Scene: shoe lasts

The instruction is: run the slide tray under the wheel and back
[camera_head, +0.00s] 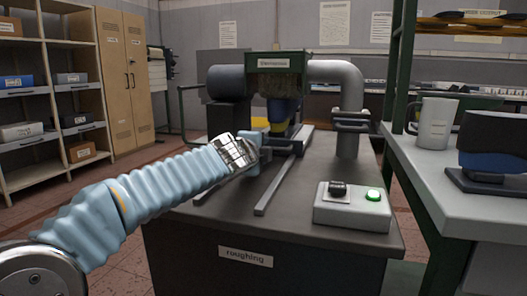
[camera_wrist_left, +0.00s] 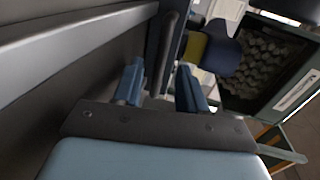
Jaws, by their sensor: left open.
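The wheel (camera_head: 279,83) is a dark bristly drum inside the green hood. A blue and yellow last (camera_head: 281,110) stands just below it; it also shows in the left wrist view (camera_wrist_left: 222,52). The slide tray beneath is largely hidden behind my left gripper. My left gripper (camera_head: 264,150) is at the tray's near end, above the rails. In the left wrist view the gripper (camera_wrist_left: 160,88) is open, with a dark upright bar (camera_wrist_left: 171,45), seemingly the tray's handle, between its blue fingers. Contact cannot be told. My right gripper is not in view.
Two metal rails (camera_head: 283,174) run along the bench top (camera_head: 230,218). A control box (camera_head: 352,209) with a black switch and a green button sits at the front right. A grey duct pipe (camera_head: 348,100) stands behind it. A side table (camera_head: 470,210) holds a mug (camera_head: 436,124).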

